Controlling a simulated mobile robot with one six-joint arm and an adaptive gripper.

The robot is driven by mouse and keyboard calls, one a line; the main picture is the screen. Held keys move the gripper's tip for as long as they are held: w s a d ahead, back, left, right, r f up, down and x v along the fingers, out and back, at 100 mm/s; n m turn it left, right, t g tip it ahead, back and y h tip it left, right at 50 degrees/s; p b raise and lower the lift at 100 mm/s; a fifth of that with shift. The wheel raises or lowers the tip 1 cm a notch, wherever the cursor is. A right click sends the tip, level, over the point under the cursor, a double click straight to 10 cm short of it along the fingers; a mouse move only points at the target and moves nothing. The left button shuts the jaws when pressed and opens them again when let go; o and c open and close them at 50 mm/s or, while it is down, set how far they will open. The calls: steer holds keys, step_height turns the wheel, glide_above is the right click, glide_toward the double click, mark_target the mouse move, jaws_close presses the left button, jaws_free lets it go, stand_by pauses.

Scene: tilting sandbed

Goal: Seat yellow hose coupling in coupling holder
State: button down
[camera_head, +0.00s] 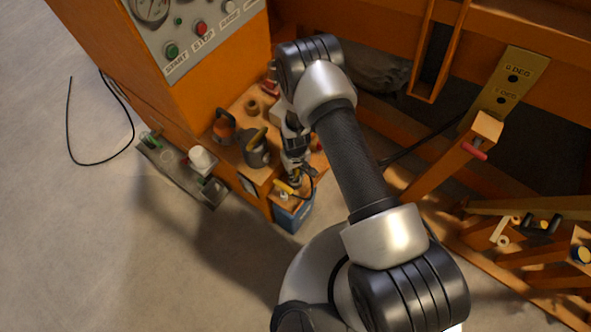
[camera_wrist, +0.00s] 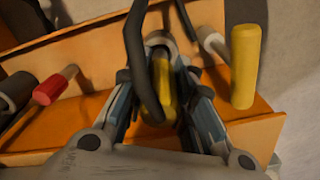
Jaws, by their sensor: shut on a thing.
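In the wrist view my gripper (camera_wrist: 163,62) is shut on a yellow piece (camera_wrist: 161,85), which I take to be the yellow hose coupling. A black hose (camera_wrist: 142,62) loops in front of it and hides part of it. In the head view my gripper (camera_head: 294,172) points down over the orange shelf at the machine's foot, above a blue box (camera_head: 293,214). A small yellow thing (camera_head: 284,187) shows by the fingertips; I cannot tell whether it is the coupling. I cannot make out the coupling holder in either view.
An upright yellow handle (camera_wrist: 245,68) stands close right of my gripper in the wrist view. A red-handled tool (camera_wrist: 55,85) lies left on the orange shelf (camera_wrist: 75,118). In the head view a dark mug-like container (camera_head: 256,150) and a grey tray (camera_head: 165,163) are to the left.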

mark_target(296, 175)
steer(key=shift+f+b, duration=1.75)
steer(key=shift+f, duration=0.3)
steer(key=c, duration=1.3)
jaws_free()
steer(key=shift+r, duration=0.1)
step_height(296, 175, up, 12)
